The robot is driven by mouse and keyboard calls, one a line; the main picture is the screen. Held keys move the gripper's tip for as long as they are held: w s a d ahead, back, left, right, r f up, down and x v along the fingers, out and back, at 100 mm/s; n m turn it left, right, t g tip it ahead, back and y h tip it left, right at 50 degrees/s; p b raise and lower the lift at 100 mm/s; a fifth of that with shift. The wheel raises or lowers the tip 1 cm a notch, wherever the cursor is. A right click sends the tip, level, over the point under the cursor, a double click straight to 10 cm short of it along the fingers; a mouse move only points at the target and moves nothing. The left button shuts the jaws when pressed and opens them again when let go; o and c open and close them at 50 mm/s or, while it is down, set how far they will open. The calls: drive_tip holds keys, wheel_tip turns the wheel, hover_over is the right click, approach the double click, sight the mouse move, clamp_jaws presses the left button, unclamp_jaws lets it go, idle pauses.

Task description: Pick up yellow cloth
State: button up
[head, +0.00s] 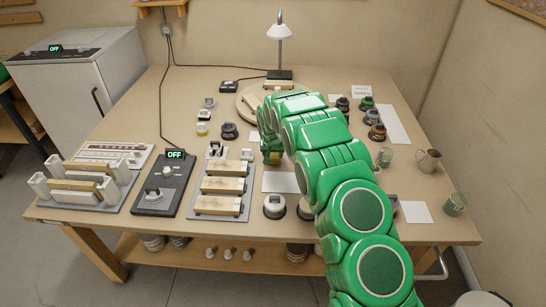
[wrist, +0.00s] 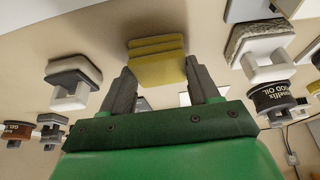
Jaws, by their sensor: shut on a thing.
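The yellow cloth (wrist: 157,62) is a folded, layered pad in the wrist view. It sits between the two dark fingers of my gripper (wrist: 159,74), which is shut on it. In the head view a small bit of yellow cloth (head: 275,158) shows under the end of my green arm, near the middle of the table. My arm hides most of the gripper there. I cannot tell whether the cloth touches the table.
The wooden table (head: 330,225) holds sanding blocks on a grey rack (head: 222,187), a control box (head: 163,186) marked OFF, a lamp (head: 279,50), and dark jars (head: 377,131).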

sight(273, 156)
wheel_tip(273, 156, up, 4)
drive_tip(key=shift+s+f, duration=0.1)
drive_tip(key=shift+f, duration=0.15)
drive_tip(key=s+d+r, duration=0.3)
drive_tip(key=s+r, duration=0.6)
drive_tip(key=s, duration=0.4)
drive_tip(key=shift+s+r, duration=0.2)
drive_tip(key=shift+s, duration=0.05)
drive_tip(key=shift+d, duration=0.1)
